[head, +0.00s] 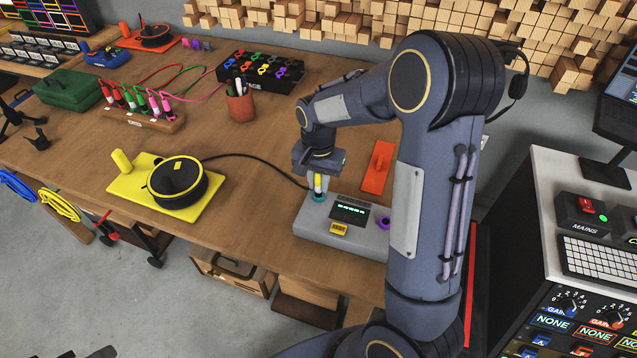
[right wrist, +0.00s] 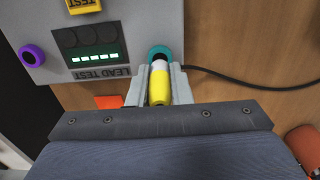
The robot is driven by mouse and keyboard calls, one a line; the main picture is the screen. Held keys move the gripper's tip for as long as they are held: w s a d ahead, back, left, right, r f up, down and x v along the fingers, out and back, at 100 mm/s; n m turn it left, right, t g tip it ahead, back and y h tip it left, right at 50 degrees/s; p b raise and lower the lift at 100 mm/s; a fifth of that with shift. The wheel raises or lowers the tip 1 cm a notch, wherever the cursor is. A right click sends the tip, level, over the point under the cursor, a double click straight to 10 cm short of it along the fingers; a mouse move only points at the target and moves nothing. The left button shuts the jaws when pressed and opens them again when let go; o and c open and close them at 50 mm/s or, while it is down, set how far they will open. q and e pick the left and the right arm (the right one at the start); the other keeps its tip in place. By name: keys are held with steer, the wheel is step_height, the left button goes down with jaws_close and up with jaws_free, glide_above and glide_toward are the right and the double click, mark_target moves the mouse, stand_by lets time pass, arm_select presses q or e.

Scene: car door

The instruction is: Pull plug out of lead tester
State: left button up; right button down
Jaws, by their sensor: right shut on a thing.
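The grey lead tester (head: 312,226) sits at the front right of the wooden bench; it also shows in the right wrist view (right wrist: 110,15). Its display (head: 350,210) has lit green marks. The yellow and white plug (head: 318,184) stands upright at the tester's teal socket (head: 318,197). In the right wrist view the plug (right wrist: 158,88) lies between both fingers, its white end at the teal ring (right wrist: 159,53). My right gripper (right wrist: 157,80) is shut on the plug. I cannot tell how deep the plug sits. My left gripper is not in view.
A black cable (head: 262,157) runs from the yellow reel (head: 177,183) towards the plug. A purple socket (head: 383,222) and yellow test button (head: 339,229) are on the tester. An orange board (head: 377,166) lies behind it. A pen cup (head: 240,104) stands further back.

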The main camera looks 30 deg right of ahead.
steer(key=shift+r+p, duration=1.55)
steer(key=shift+r, duration=0.5)
